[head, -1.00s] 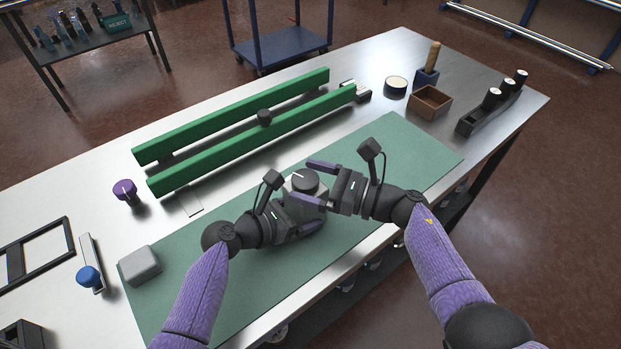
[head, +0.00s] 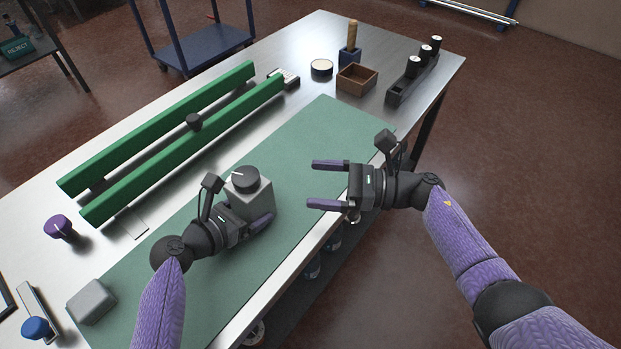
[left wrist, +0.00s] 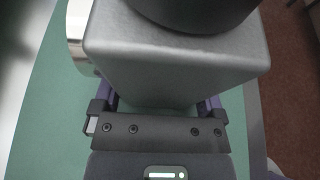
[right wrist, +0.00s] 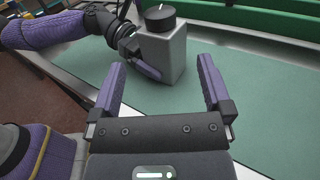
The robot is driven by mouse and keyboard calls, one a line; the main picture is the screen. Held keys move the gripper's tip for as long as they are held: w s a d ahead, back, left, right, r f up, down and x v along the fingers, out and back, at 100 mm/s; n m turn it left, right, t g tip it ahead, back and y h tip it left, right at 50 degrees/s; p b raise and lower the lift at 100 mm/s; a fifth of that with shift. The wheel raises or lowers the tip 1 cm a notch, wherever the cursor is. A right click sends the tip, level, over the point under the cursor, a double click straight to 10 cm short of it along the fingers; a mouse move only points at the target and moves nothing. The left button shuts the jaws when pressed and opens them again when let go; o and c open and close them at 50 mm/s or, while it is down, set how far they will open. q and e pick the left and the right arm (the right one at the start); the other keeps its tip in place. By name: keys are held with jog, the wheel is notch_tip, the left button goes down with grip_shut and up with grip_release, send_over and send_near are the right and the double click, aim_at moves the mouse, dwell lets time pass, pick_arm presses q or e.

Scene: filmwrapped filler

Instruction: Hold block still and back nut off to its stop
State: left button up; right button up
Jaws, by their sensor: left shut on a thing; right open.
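The grey block (head: 256,196) stands upright on the green mat (head: 318,135), with the black round nut (head: 245,178) on top. The nut carries a white line. My left gripper (head: 262,222) is shut on the block low on its sides. The block fills the space between the fingers in the left wrist view (left wrist: 180,65). My right gripper (head: 318,184) is open and empty, to the right of the block and apart from it. In the right wrist view the block (right wrist: 163,56) and nut (right wrist: 160,18) stand beyond the open fingers.
Green rails (head: 165,150) with a dark knob lie behind the mat. A purple knob (head: 60,227), a grey block (head: 92,302) and a blue knob (head: 37,328) are at the left. A wooden box (head: 357,78) and black rack (head: 413,75) stand at the far end.

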jog(key=m+t+h, duration=0.3)
jog(key=t+h, duration=0.1)
jog(key=h, duration=0.1)
send_near(249, 176)
jog(key=x, duration=1)
jog(key=shift+w+a+f, duration=0.1)
jog(key=shift+a, duration=0.25)
jog(key=shift+g+h, duration=0.3)
jog(key=c, duration=1.2)
